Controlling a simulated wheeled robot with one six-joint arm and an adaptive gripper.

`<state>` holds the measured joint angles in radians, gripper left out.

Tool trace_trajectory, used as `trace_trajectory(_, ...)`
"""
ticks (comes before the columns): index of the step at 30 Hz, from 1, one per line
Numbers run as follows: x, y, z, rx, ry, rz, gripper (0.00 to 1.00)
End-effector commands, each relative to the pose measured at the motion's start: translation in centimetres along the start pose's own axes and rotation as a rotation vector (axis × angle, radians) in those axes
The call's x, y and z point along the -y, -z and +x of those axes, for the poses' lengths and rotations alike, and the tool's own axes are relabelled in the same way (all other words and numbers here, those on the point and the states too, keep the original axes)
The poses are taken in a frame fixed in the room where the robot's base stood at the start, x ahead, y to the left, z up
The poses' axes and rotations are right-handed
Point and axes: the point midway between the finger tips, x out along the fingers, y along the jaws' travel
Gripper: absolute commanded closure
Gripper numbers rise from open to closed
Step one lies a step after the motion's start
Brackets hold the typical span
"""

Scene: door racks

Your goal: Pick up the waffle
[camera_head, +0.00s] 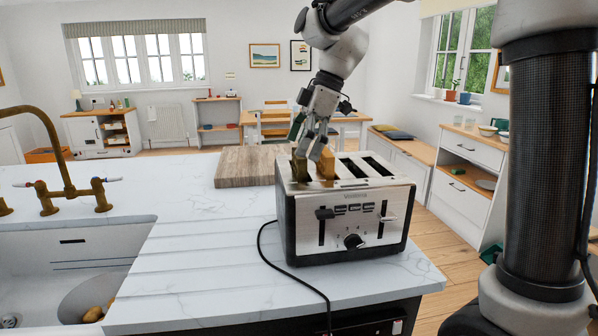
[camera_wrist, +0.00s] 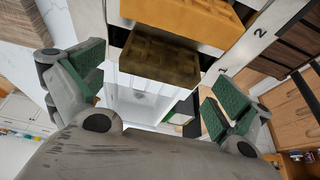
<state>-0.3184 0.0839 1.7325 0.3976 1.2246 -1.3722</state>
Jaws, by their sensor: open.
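A dark brown waffle (camera_head: 299,168) and a golden waffle (camera_head: 327,163) stick up from the left slots of the silver-and-black toaster (camera_head: 290,228). In the wrist view the dark waffle (camera_wrist: 160,58) shows its grid near the picture's centre, and the golden waffle (camera_wrist: 185,18) lies beyond it at the top edge. My gripper (camera_head: 308,146) is just above these slots, pointing down. In the wrist view its green-padded fingers (camera_wrist: 155,88) are spread apart with nothing gripped. The dark waffle appears in the gap between them. Contact with either waffle cannot be told.
The toaster stands near the right end of the white marble counter (camera_head: 200,240). A wooden board (camera_head: 247,166) lies behind and left of it. A black cord (camera_head: 283,274) crosses the counter in front. A sink (camera_head: 60,262) with a brass tap (camera_head: 68,185) is at left.

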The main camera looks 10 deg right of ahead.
Motion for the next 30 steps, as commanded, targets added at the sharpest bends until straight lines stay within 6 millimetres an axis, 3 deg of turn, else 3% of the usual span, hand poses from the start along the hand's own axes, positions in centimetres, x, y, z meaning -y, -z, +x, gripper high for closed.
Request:
trace_trajectory(4,0.0,0.0,1.7,0.001,0.000,0.000,0.00)
trace_trajectory(11,-0.1,0.0,1.9,0.000,-0.001,0.001,0.00)
trace_trajectory(14,-0.1,0.0,1.9,0.000,-0.001,0.001,0.13)
trace_trajectory(19,-0.1,0.0,1.9,0.000,-0.001,0.001,0.44)
trace_trajectory(30,-0.1,0.2,1.4,0.000,-0.003,0.000,0.44)
